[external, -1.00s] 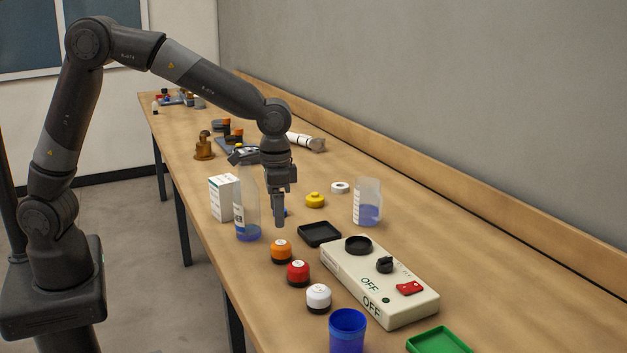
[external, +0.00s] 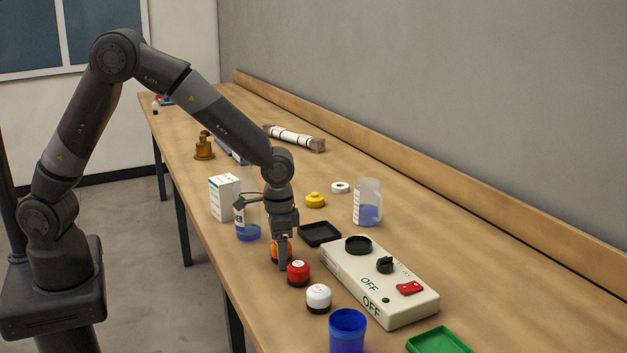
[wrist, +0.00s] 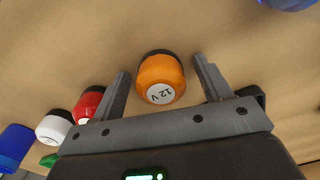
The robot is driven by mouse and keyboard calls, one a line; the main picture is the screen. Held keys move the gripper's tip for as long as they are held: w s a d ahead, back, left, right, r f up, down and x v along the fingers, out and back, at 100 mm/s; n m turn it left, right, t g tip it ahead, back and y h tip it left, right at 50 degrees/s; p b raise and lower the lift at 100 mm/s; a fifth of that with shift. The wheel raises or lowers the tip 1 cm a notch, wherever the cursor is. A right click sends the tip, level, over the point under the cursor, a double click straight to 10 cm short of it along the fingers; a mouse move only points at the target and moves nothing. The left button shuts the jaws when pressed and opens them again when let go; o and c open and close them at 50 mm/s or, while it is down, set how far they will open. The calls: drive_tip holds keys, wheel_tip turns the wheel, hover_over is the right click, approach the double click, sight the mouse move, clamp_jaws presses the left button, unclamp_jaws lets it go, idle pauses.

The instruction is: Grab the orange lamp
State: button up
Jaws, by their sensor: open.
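The orange lamp (wrist: 160,75) is a small round cap on a dark base with a white "12 V" label. In the wrist view it lies between the two open fingers of my gripper (wrist: 163,85), with a gap on each side. In the external view my gripper (external: 283,260) points down at the lamp (external: 275,254), which is partly hidden behind a finger. My gripper is open and holds nothing. The red lamp (external: 298,272) stands close by on the near side; in the wrist view it (wrist: 88,104) is just outside the left finger.
A white lamp (external: 318,297) and a blue cup (external: 347,331) stand nearer the camera. A black tray (external: 320,233) and the beige control box (external: 385,290) are to the right. A bottle with blue liquid (external: 248,232) and a white box (external: 223,199) stand behind.

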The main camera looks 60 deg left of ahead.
drive_tip(key=shift+c, duration=0.5)
drive_tip(key=c, duration=1)
drive_tip(key=shift+r, duration=0.15)
